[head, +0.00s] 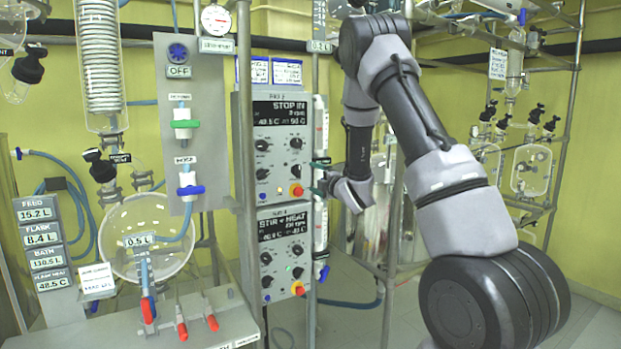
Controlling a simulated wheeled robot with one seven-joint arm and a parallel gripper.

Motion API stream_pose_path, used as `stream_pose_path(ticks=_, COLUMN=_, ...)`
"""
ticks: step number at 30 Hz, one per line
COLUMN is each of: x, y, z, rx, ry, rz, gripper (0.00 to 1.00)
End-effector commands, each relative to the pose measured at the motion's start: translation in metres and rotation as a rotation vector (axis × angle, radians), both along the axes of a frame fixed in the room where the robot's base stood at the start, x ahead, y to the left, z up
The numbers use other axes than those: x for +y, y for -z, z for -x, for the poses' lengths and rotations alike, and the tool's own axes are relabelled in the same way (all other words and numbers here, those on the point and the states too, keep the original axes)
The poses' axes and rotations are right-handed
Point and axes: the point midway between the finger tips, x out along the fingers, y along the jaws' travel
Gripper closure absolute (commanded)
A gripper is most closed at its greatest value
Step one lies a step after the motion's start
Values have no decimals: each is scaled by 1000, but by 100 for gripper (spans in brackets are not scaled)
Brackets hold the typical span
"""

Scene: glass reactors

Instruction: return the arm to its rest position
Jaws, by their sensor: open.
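My arm (445,180), grey and black, rises from the lower right, bends at the top and comes down to the middle of the head view. My gripper (317,177) points left beside the right edge of the stacked control boxes. Its small dark fingers are spread apart, one above the other, with nothing seen between them. They overlap the narrow white strip with valves at the boxes' side; I cannot tell whether they touch it.
The upper control box (272,148) reads STOP IN and the lower control box (284,250) reads STIR + HEAT. A grey panel (179,100) with valves, a round glass flask (165,222) and a bench (215,318) stand left. Glassware on a metal frame (568,130) stands right. Grey floor shows below.

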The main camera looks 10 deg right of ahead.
Motion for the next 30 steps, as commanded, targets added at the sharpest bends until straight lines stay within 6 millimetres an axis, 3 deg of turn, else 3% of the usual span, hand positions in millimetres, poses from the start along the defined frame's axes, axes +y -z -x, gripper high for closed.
stream_pose_path(ticks=11, x=-4, y=-6, z=1, rx=12, ry=15, rz=-21, gripper=5)
stream_pose_path(ticks=17, x=-34, y=-56, z=15, rx=140, ry=157, rz=-251, gripper=5)
stream_pose_path(ticks=23, x=-67, y=-109, z=67, rx=348, ry=354, rz=-628, gripper=5)
stream_pose_path(ticks=30, x=-79, y=-144, z=166, rx=595, ry=567, rz=-1067, gripper=5)
